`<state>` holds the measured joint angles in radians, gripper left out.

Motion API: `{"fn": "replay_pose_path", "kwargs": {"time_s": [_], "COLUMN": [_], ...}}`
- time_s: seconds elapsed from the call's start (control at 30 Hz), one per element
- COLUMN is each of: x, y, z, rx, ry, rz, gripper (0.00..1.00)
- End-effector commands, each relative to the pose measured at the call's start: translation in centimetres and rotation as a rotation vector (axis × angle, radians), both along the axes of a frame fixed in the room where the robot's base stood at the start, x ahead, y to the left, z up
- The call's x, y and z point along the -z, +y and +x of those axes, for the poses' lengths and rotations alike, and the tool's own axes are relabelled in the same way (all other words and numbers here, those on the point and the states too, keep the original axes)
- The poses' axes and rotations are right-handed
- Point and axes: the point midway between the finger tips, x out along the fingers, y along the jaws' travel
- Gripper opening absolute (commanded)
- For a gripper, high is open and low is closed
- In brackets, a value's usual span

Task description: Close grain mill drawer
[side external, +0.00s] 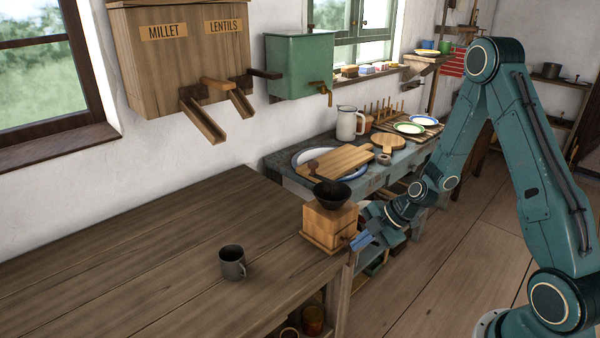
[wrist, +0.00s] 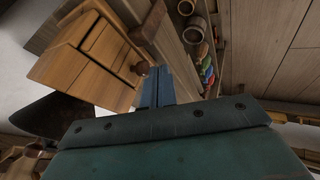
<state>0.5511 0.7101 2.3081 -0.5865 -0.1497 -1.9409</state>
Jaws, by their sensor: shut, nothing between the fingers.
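The grain mill (side external: 331,222) is a light wooden box with a dark bowl-shaped hopper on top. It stands upright at the right end of the wooden counter. In the wrist view the mill (wrist: 78,72) shows tilted at upper left, with a round brown drawer knob (wrist: 140,68) on its front. How far the drawer stands out is not clear. My gripper (side external: 358,242) is at the mill's drawer side, low near the counter edge. Its blue fingers (wrist: 156,88) are shut and empty, close beside the knob. I cannot tell whether they touch it.
A grey metal mug (side external: 232,263) stands on the counter (side external: 140,265), left of the mill. Behind the mill, a stone worktop holds a cutting board (side external: 343,160), a white pitcher (side external: 350,122) and plates. Shelves with containers lie below the counter. The floor at right is open.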

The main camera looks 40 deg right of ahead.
Motion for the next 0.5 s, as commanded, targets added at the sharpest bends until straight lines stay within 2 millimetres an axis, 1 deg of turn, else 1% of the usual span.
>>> {"fn": "replay_pose_path", "kwargs": {"time_s": [0.2,0.27,0.5], "x": [0.0,-0.8,-3.1], "y": [0.2,-0.3,-1.3], "z": [-3.0,-3.2,-4.7], "rx": [0.004,0.004,0.005], "ry": [0.010,0.004,0.008], "rz": [0.003,-0.001,-0.001], "gripper": [0.00,0.00,0.00]}}
